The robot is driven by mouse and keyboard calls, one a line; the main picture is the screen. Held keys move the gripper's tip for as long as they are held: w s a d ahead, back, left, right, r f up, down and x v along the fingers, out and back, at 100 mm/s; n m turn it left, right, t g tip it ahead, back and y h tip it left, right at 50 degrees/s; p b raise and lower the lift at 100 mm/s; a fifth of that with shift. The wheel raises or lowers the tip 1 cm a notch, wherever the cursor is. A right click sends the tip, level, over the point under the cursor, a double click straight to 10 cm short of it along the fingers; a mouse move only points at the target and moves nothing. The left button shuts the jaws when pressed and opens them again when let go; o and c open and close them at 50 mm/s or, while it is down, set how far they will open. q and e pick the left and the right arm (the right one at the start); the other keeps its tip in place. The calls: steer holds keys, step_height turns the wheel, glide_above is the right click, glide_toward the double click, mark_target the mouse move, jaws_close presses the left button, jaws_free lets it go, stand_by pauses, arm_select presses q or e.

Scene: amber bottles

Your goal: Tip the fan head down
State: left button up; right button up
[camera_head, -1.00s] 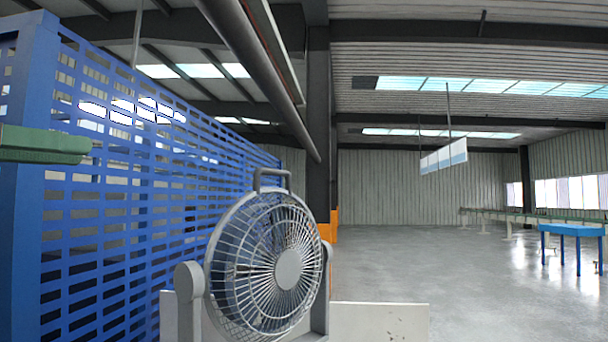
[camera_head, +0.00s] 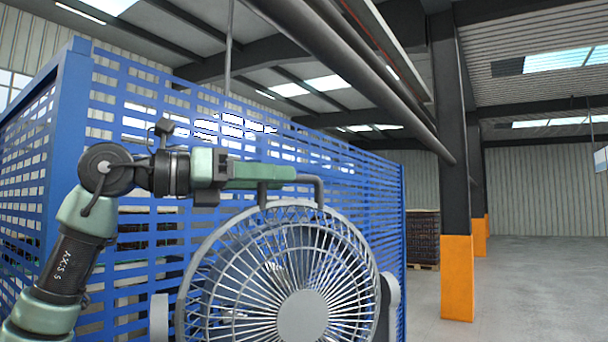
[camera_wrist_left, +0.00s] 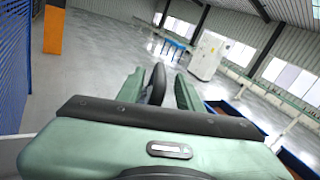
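The grey fan (camera_head: 303,314) stands at the lower middle of the head view, its round wire cage facing me. Its tilt is hard to judge. Side supports show at both sides; its base is below the picture. A grey handle (camera_head: 319,191) rises from the top of the cage. My left gripper (camera_head: 265,173) lies level across the handle, hiding part of its top bar. In the left wrist view a dark bar, seemingly the handle (camera_wrist_left: 156,84), stands between the two green fingers (camera_wrist_left: 160,88), with narrow gaps showing. My right gripper is not in view.
A blue slatted panel (camera_head: 150,230) stands close behind the fan and my left arm. A dark column with an orange base (camera_head: 457,278) stands to the right. A dark stack (camera_head: 424,238) sits behind it. The floor (camera_head: 530,290) at the right is clear.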

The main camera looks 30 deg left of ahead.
mark_target(312, 181)
arm_select(q)
steer(key=p+x, duration=0.1)
steer(key=x, duration=0.3)
steer(key=shift+w+d, duration=0.25)
steer(key=shift+s+a, duration=0.1)
steer(key=c, duration=0.3)
jaws_close()
steer(key=shift+f, duration=0.1)
stand_by(0.7)
